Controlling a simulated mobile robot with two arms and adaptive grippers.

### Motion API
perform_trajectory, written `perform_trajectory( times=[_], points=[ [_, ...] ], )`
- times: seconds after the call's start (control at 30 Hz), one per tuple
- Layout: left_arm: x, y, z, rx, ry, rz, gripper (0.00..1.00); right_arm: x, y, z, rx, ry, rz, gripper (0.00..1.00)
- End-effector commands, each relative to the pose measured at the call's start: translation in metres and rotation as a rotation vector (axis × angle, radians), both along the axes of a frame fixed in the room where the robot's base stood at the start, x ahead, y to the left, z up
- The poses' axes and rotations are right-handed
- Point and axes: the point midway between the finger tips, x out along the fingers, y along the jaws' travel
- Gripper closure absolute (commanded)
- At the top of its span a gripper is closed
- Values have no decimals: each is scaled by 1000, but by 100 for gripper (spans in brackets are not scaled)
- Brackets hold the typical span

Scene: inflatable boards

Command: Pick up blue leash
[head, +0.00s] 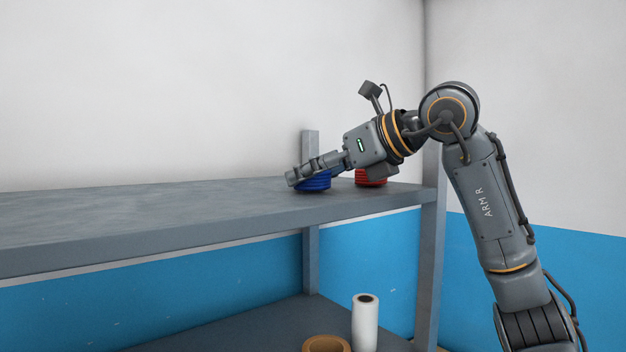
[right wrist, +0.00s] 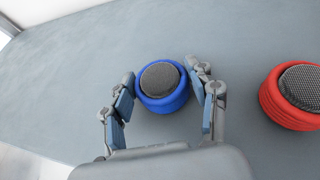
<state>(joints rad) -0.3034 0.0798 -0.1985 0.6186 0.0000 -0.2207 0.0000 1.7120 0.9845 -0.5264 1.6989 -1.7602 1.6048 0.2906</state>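The blue leash (head: 314,182) is a ribbed blue coil on the upper shelf. In the right wrist view the blue leash (right wrist: 164,102) shows a dark textured centre. My right gripper (head: 294,178) reaches over the shelf from the right and partly hides the leash in the head view. In the right wrist view the fingers of my right gripper (right wrist: 163,88) are apart, one on each side of the blue leash. Whether a finger touches it is hard to tell; a narrow gap shows at the sides. My left gripper is not in view.
A red coil (head: 371,177) of like shape stands right of the blue one; it also shows in the right wrist view (right wrist: 294,97). The grey shelf (head: 130,212) is clear to the left. Below stand a white roll (head: 365,325) and a brown roll (head: 326,345).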

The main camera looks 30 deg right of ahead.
Motion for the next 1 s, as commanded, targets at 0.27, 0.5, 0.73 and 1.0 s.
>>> perform_trajectory(
  times=[0.27,0.5,0.73,1.0],
  points=[
    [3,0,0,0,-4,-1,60,0,0,0,0,0,0,79],
    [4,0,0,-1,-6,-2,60,0,0,5,0,-1,0,79],
    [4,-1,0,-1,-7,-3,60,-1,1,33,2,-3,3,79],
    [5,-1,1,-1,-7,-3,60,-1,1,82,2,-3,2,79]
  ],
)
